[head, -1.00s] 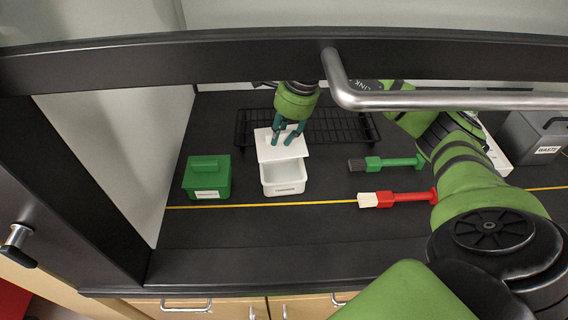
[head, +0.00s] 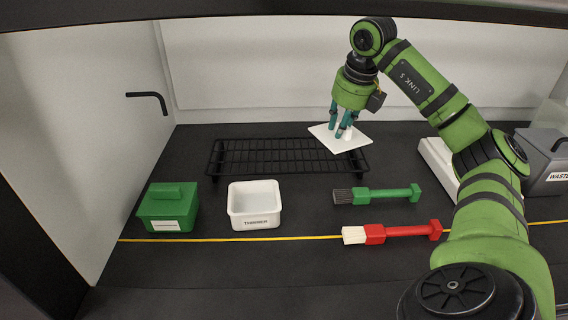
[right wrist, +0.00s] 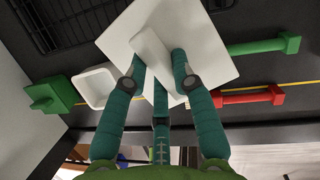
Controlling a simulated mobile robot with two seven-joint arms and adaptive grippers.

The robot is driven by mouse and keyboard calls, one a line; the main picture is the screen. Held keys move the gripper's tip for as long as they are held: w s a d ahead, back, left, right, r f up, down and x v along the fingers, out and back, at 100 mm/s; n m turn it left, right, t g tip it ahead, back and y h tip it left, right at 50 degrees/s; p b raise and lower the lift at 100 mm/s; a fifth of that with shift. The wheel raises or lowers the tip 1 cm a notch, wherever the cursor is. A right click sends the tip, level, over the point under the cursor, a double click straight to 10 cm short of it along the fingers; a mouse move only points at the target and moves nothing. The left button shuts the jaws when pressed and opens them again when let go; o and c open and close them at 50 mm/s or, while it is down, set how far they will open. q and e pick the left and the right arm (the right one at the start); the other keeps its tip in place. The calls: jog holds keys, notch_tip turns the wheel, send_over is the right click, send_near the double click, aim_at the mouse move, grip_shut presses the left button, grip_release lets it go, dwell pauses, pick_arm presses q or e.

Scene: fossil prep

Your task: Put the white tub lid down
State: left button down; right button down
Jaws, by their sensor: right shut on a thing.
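The white tub lid (head: 355,142) is a flat square plate with a raised grip bar. My right gripper (head: 343,131) is shut on that bar and holds the lid above the right end of the black wire rack (head: 262,150). In the right wrist view the teal fingers (right wrist: 162,70) close around the bar of the lid (right wrist: 212,62). The white tub (head: 254,209), labelled on its front, stands open and empty on the dark worktop. My left gripper is not in view.
A green lidded tub (head: 168,207) stands left of the white tub. A green brush (head: 385,194) and a red brush (head: 395,233) lie right of it. A grey waste bin (head: 545,160) stands far right. The rack top looks empty.

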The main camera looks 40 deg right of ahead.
jog(key=shift+w+f, duration=0.1)
jog(key=shift+w, duration=0.25)
jog(key=w+f+p, duration=0.1)
jog(key=w+f, duration=0.1)
jog(key=w, duration=0.1)
jog(key=w+a+f+p, duration=0.1)
jog(key=w+f+p, duration=0.1)
jog(key=w, duration=0.2)
jog(key=w+a+f+p, duration=0.1)
jog(key=w+f, duration=0.1)
jog(key=w, duration=0.1)
jog(key=shift+w+f, duration=0.15)
jog(key=shift+w, duration=0.1)
notch_tip(320, 180, down, 4)
jog(key=shift+r+p, duration=0.1)
jog(key=shift+p, duration=0.65)
jog(key=shift+f, duration=0.25)
jog(key=shift+f, duration=0.15)
jog(key=c, duration=1)
grip_release()
